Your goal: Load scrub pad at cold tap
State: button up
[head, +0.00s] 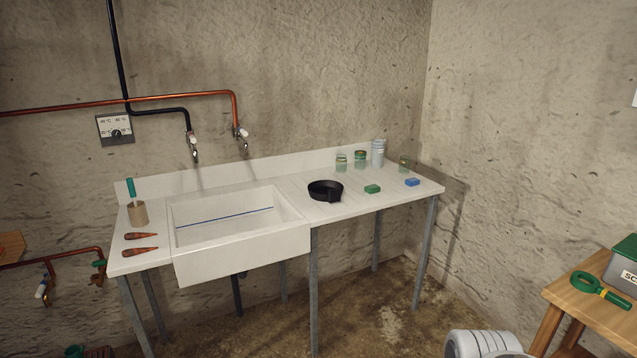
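A green block (372,189) and a blue block (412,182) lie flat and apart on the right part of the white counter; either could be the scrub pad, and I cannot tell which. Two taps stick out from the wall above the white sink (242,253). The left tap (193,146) hangs from a black pipe, and the right tap (241,137) from a copper pipe. I see no readable hot or cold mark on them. My gripper is not in view.
A black round pan (325,190) stands right of the sink. Several jars, such as one (360,159), stand behind. A wooden table (593,306) at right holds a green magnifier (600,291) and a box.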

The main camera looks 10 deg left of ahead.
aim_at(242, 133)
jog(key=u, duration=0.9)
jog(key=i, duration=2)
jog(key=u, duration=1.05)
